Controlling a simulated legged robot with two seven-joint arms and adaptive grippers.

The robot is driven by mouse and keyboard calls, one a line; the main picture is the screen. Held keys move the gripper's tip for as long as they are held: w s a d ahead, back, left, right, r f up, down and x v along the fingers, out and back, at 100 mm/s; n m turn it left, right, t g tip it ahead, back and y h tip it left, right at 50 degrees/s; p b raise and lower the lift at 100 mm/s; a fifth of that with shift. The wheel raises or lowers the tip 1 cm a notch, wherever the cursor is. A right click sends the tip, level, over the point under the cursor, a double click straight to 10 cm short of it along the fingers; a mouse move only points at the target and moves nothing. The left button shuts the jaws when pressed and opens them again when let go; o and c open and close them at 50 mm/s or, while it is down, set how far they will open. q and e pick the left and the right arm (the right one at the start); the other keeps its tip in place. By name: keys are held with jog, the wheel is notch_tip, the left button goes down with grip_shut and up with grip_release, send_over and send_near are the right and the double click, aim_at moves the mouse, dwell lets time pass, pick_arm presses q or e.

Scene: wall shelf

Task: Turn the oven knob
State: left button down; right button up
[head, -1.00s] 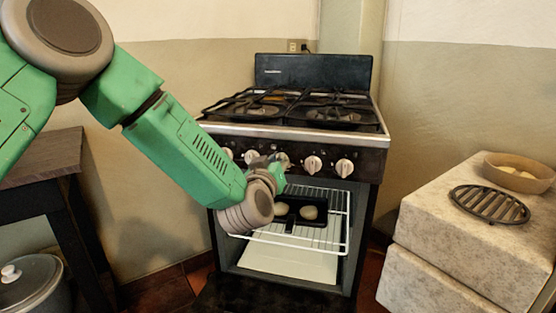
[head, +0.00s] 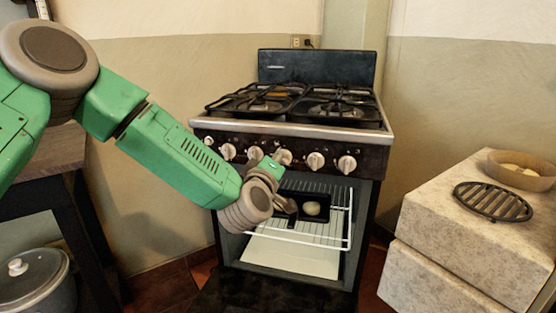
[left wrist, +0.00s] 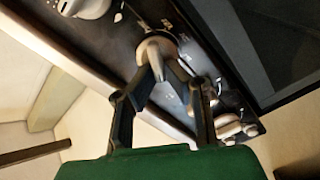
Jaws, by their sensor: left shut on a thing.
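The black and steel oven (head: 215,215) stands against the wall with its door down. A row of pale round knobs runs along its dark front panel, among them one at the right end (head: 347,165). My left gripper (head: 277,170) is at this panel, near the middle knobs, and partly covers that area. In the left wrist view the two fingers of the left gripper (left wrist: 160,76) close together on a pale knob (left wrist: 156,46). Which knob of the row this is, I cannot tell for sure. My right gripper is not in view.
Inside the oven, a wire rack (head: 335,242) holds a dark tray with a pale round item (head: 312,208). Black grates cover the stove top. At right, a stone counter (head: 428,222) bears a round trivet (head: 493,201) and a bowl (head: 522,170). A lidded pot (head: 35,285) stands lower left.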

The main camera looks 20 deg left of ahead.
pick_arm(q)
jog(key=shift+s+f, duration=0.15)
jog(key=shift+f, duration=0.2)
jog(key=c, duration=1.6)
grip_release()
jog(key=shift+a+r, duration=0.1)
jog(key=shift+r, duration=0.05)
jog(key=s, duration=1.2)
jog(key=shift+d, duration=0.3)
jog(key=shift+w, duration=0.1)
grip_shut()
